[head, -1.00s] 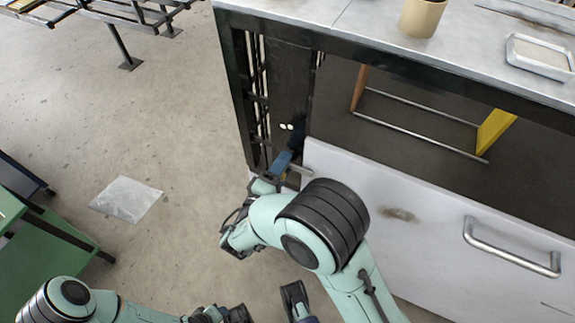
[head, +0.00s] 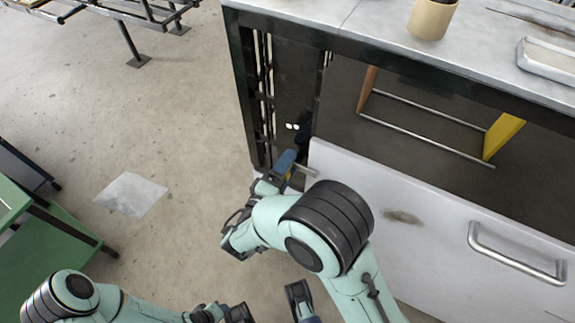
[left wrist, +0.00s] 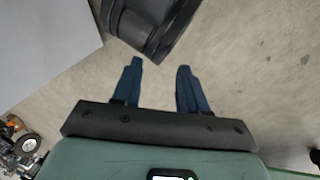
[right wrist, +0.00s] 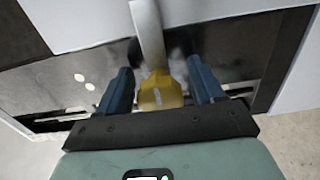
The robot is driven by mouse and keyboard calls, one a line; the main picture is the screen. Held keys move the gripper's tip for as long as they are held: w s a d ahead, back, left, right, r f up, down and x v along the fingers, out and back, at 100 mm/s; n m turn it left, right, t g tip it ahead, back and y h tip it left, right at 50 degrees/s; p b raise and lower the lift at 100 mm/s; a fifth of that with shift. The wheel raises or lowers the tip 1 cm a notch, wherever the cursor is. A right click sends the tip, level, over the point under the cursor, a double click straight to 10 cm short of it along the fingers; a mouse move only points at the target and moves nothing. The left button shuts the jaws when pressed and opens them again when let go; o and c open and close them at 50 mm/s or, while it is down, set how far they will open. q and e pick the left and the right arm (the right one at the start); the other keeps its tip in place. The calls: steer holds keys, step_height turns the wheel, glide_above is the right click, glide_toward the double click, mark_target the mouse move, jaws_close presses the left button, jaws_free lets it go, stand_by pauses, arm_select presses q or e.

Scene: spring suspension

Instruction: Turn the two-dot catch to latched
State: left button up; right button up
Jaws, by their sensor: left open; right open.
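The two-dot catch has a yellow hub (right wrist: 160,92) and a pale metal lever (right wrist: 148,30) in the right wrist view. Two white dots (right wrist: 85,82) mark the dark panel to its left; the dots also show in the head view (head: 292,126). My right gripper (right wrist: 160,78) is open, its blue fingers on either side of the hub. Whether they touch it, I cannot tell. In the head view my right gripper (head: 286,160) is at the dark panel, hiding most of the catch. My left gripper (left wrist: 160,68) is open and empty above the floor.
A pale drawer front (head: 400,200) with a metal handle (head: 515,255) is just right of my right gripper. The bench top (head: 370,20) above carries a beige cup (head: 432,18) and a tray (head: 548,58). Open floor (head: 150,110) lies to the left.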

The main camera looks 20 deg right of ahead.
arm_select(q)
steer(key=shift+s+d+r+p, duration=0.35)
steer(key=shift+s+r, duration=0.1)
steer(key=shift+s, duration=0.15)
arm_select(e)
steer(key=v, duration=1.3)
steer(key=shift+d, duration=0.1)
